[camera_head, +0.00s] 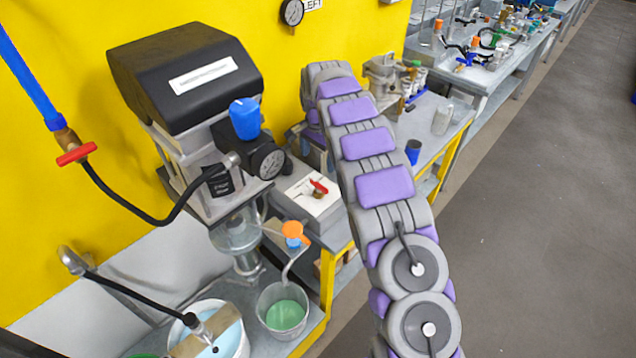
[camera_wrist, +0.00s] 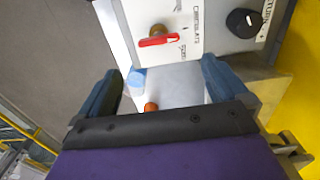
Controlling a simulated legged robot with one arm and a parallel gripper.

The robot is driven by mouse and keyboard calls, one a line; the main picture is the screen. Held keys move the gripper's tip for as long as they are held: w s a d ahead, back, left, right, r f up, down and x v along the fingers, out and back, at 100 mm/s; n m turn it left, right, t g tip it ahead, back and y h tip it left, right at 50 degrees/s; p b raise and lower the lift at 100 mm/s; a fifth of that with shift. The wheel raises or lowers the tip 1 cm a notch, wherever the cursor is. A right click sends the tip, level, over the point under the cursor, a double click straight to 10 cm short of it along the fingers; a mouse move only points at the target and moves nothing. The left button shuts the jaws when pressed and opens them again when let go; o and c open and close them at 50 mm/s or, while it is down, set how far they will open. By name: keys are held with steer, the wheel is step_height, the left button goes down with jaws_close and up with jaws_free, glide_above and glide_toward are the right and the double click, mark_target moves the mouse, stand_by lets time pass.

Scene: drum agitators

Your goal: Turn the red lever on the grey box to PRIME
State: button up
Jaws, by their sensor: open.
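The red lever (camera_head: 319,186) sits on a brass valve on the pale top panel of the grey box (camera_head: 328,208), beside my arm. In the wrist view, the red lever (camera_wrist: 158,41) points sideways to the right from its brass stem, towards a small label I cannot read clearly. A label like CIRCULATE runs up the panel (camera_wrist: 215,40) to its right. My gripper (camera_wrist: 162,70) is open, its two blue-grey fingers apart, with the lever beyond the fingertips and not touched. In the head view my arm hides most of the gripper.
A black knob (camera_wrist: 243,22) stands right of the lever. An orange knob (camera_wrist: 151,107) and a pale blue cylinder (camera_wrist: 136,78) show between my fingers. A black-topped machine with a gauge (camera_head: 268,160) stands left of the box. The floor (camera_head: 520,200) at right is clear.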

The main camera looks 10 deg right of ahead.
mark_target(319, 184)
steer(key=f, duration=0.3)
steer(key=f+b, duration=0.1)
steer(key=f, duration=0.5)
steer(key=shift+d+f+b, duration=0.3)
steer(key=shift+a+f, duration=0.2)
steer(key=shift+f, duration=0.5)
steer(key=shift+d, duration=0.1)
steer(key=c, duration=0.9)
steer(key=shift+c, duration=0.2)
